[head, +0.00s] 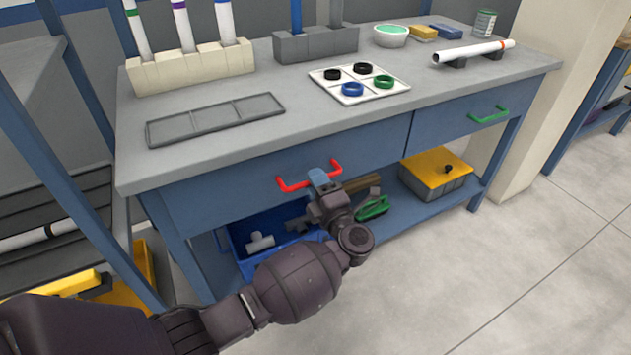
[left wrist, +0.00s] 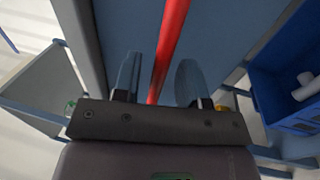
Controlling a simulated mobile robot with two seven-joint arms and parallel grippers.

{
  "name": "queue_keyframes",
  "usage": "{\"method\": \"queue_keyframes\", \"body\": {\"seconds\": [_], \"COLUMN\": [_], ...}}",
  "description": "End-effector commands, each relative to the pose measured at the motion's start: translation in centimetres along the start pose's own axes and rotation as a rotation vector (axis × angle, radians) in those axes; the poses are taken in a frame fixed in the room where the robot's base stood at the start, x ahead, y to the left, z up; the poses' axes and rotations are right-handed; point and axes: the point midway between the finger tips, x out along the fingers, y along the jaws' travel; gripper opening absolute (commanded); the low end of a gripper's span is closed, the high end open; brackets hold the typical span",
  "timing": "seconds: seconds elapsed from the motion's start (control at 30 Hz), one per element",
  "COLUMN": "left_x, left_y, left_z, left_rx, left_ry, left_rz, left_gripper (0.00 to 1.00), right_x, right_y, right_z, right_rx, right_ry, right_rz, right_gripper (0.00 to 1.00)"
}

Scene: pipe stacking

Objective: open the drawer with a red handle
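The red handle (head: 309,177) is on the front of the left blue drawer (head: 230,192) under the tabletop. This drawer front looks flush with the table frame, so the drawer is shut. My left gripper (head: 319,180) is at the middle of the handle. In the left wrist view, my left gripper (left wrist: 158,78) has its two fingers apart, one on each side of the red handle (left wrist: 170,38). Gaps show between the bar and both fingers. My right gripper is not in view.
A second drawer with a green handle (head: 488,115) is to the right. A blue bin (head: 240,262) and a yellow-lidded box (head: 436,178) are on the lower shelf. A pipe (head: 474,52), a grey tray (head: 215,119) and pipe racks are on the tabletop. The floor at right is clear.

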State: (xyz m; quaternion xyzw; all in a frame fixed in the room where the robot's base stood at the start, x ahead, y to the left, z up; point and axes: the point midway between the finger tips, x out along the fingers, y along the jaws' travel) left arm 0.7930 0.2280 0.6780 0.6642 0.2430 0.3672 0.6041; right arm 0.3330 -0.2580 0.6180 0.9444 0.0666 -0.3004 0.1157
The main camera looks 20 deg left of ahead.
Motion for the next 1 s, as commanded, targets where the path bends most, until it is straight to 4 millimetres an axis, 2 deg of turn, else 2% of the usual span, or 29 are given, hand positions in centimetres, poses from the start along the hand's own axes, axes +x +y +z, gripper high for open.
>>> {"method": "queue_keyframes", "body": {"seconds": [0.13,0.4,0.67,1.0], "left_x": [0.68,0.78,0.76,0.74], "left_y": [0.03,0.08,0.06,0.05], "left_z": [0.02,0.03,0.02,0.01], "left_rx": [0.0,-0.001,0.0,0.0], "left_ry": [-0.001,0.0,0.0,0.0], "left_rz": [0.001,0.001,0.001,0.0], "left_gripper": [0.39,0.39,0.0,0.0], "right_x": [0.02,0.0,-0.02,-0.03], "right_y": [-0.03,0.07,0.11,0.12], "right_z": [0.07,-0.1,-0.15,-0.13], "right_rx": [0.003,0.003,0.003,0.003], "right_ry": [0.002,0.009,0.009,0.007], "right_rz": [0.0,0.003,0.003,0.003], "right_gripper": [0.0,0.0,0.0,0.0]}}
